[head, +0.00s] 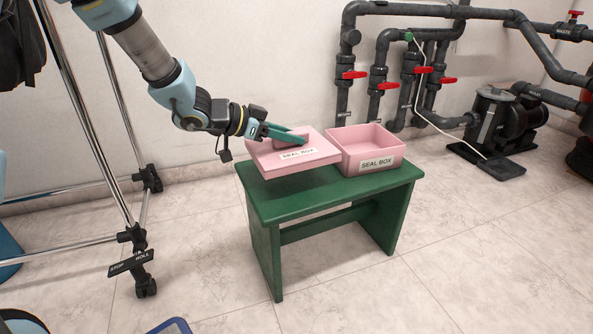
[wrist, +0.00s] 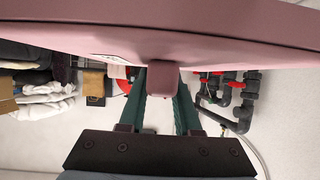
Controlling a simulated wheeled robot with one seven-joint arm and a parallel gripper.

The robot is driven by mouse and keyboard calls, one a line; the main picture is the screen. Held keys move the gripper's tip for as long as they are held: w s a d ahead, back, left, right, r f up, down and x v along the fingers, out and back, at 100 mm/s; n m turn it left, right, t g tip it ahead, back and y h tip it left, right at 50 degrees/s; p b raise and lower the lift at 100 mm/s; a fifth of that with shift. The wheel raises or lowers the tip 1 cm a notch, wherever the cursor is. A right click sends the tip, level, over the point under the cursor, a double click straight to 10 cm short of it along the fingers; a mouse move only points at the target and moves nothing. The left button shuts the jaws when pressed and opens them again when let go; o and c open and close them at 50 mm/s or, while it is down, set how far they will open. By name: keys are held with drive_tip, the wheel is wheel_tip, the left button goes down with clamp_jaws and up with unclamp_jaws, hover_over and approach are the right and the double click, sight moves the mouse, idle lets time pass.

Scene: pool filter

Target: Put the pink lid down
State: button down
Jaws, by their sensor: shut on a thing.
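The pink lid (head: 297,154), with a "SEAL BOX" label on its front edge, is in my gripper (head: 290,136). The green fingers are shut on the knob of the lid; the wrist view shows the knob (wrist: 163,79) between the fingers and the lid's underside or face (wrist: 160,40) across the top. The lid is over the left part of the green bench (head: 290,205), slightly tilted in the head view. I cannot tell whether it touches the bench top. The pink box (head: 375,160), also labelled "SEAL BOX", stands open on the bench's right part, just right of the lid.
Dark pipes with red valve handles (head: 354,74) run along the back wall. A black pump (head: 498,120) stands on the floor at the right. A chrome rack on casters (head: 125,236) stands at the left. The bench's front strip is bare.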

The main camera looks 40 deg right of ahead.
wheel_tip(320, 180, down, 7)
drive_tip(key=b, duration=0.3)
drive_tip(key=shift+b, duration=0.4)
drive_tip(key=shift+r, duration=0.2)
drive_tip(key=shift+f, duration=0.1)
drive_tip(key=c, duration=0.6)
unclamp_jaws()
